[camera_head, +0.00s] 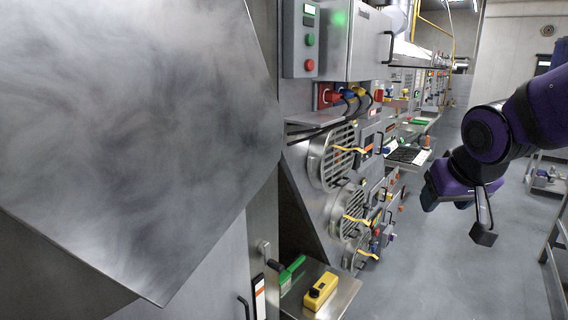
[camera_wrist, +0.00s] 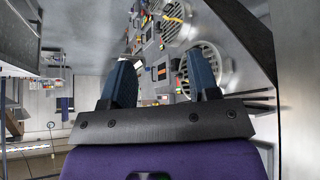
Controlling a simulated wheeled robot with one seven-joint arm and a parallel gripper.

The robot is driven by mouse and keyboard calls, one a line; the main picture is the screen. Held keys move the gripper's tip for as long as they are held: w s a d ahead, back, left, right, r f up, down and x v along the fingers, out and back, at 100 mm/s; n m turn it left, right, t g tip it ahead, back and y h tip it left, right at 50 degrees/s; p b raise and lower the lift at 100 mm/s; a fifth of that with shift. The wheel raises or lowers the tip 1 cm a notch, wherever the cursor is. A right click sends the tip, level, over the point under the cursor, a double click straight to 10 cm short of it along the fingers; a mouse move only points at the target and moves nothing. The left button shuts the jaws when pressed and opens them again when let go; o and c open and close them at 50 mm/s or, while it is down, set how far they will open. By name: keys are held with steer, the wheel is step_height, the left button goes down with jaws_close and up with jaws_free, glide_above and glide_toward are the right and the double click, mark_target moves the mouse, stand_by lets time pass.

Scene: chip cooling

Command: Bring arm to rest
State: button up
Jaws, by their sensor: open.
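My purple arm reaches in from the right in the head view, with my gripper (camera_head: 447,201) hanging over the aisle, to the right of the machine row and apart from it. The wrist view shows my gripper (camera_wrist: 162,84) with two blue fingers spread apart. Nothing is between them. No object touches the gripper.
A large grey metal panel (camera_head: 130,130) fills the left. The aisle floor (camera_head: 420,270) is clear.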

steer(key=s+d+r, duration=0.1)
steer(key=s+r, duration=0.1)
steer(key=s, duration=0.6)
steer(key=s+r+g+y, duration=0.1)
steer(key=s+r, duration=0.1)
steer(key=s, duration=0.5)
steer(key=shift+s+d, duration=0.35)
stand_by(1.0)
